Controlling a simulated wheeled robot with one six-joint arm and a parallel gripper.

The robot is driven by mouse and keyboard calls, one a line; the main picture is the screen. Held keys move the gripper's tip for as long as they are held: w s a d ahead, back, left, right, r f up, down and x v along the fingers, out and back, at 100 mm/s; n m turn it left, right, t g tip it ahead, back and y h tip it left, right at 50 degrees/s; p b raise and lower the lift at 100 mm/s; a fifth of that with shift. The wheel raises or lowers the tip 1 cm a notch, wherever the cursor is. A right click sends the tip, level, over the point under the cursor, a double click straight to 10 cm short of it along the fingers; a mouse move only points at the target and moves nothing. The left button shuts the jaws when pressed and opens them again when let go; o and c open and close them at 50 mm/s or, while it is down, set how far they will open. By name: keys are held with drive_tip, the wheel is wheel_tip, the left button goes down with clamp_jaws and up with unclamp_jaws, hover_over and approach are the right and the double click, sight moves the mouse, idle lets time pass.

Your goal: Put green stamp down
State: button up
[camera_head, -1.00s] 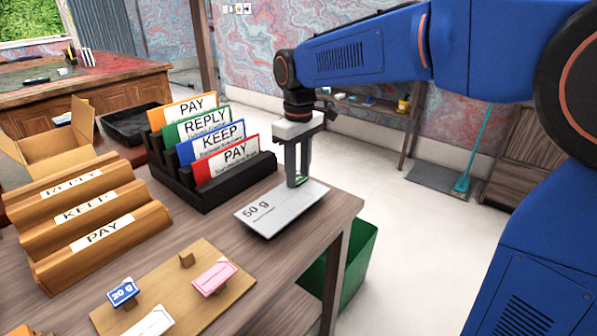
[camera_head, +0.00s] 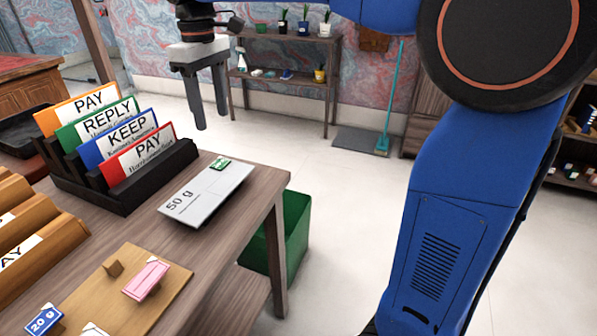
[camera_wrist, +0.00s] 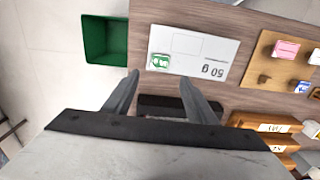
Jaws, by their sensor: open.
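The green stamp (camera_head: 220,163) lies on the far right corner of a white envelope marked "50 g" (camera_head: 185,205). In the wrist view the green stamp (camera_wrist: 160,62) is on the envelope (camera_wrist: 215,55) near its edge by the bin. My gripper (camera_head: 211,122) is raised above and behind the envelope, apart from the stamp. Its two fingers are spread with nothing between them, and they also show open in the wrist view (camera_wrist: 157,92).
A black rack (camera_head: 125,205) with PAY, REPLY and KEEP cards stands left of the envelope. A wooden board (camera_head: 115,300) holds a pink stamp (camera_head: 146,280) and a blue "20 g" stamp (camera_head: 44,320). A green bin (camera_head: 290,240) stands beside the desk's right edge.

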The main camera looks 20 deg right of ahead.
drive_tip(key=s+d+f+m+t, duration=0.2)
drive_tip(key=s+d+m, duration=0.1)
drive_tip(key=s+d, duration=0.5)
drive_tip(key=s+d+f+m+t, duration=0.3)
drive_tip(key=s+d+f+m, duration=0.2)
drive_tip(key=s+d+f, duration=0.9)
drive_tip(key=s+f, duration=0.2)
drive_tip(key=s, duration=0.1)
drive_tip(key=shift+s+f+m, duration=0.3)
drive_tip(key=shift+f+m, duration=0.1)
